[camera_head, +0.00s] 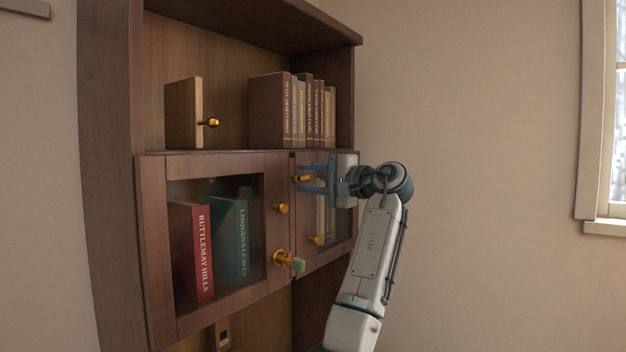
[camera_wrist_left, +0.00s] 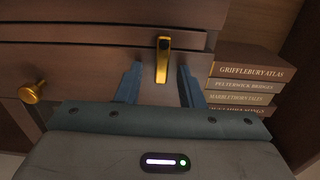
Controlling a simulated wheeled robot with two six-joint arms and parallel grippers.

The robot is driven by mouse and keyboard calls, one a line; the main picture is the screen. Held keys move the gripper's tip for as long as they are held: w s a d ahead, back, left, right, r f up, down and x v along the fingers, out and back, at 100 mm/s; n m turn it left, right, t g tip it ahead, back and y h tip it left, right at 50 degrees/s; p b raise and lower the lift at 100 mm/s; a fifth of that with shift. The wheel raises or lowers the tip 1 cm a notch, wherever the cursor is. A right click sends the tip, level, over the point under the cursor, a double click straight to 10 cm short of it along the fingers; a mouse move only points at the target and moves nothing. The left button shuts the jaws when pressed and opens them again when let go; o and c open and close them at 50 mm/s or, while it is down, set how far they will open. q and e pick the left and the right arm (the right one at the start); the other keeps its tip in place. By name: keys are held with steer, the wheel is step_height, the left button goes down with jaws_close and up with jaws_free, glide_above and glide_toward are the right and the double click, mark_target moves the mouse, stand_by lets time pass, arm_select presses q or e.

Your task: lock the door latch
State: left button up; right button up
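A small gold latch (camera_head: 302,178) sits near the top inner edge of the right cabinet door (camera_head: 344,231). It also shows in the left wrist view (camera_wrist_left: 163,60) as a narrow gold bar on dark wood. My left gripper (camera_head: 314,179) is open in front of the right door, with its blue fingers pointing at the latch. In the left wrist view the latch lies between the two fingers (camera_wrist_left: 160,86), with a gap on both sides. The left door (camera_head: 155,250) has a glass pane and looks closed or nearly so. My right gripper is not in view.
Books (camera_head: 270,110) stand on the shelf above. A wooden block with a gold knob (camera_head: 183,112) stands there too.

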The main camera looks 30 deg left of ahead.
arm_select(q)
steer(key=d+b, duration=0.4)
steer(key=d, duration=0.6)
steer(key=shift+s+d, duration=0.4)
steer(key=shift+s, duration=0.05)
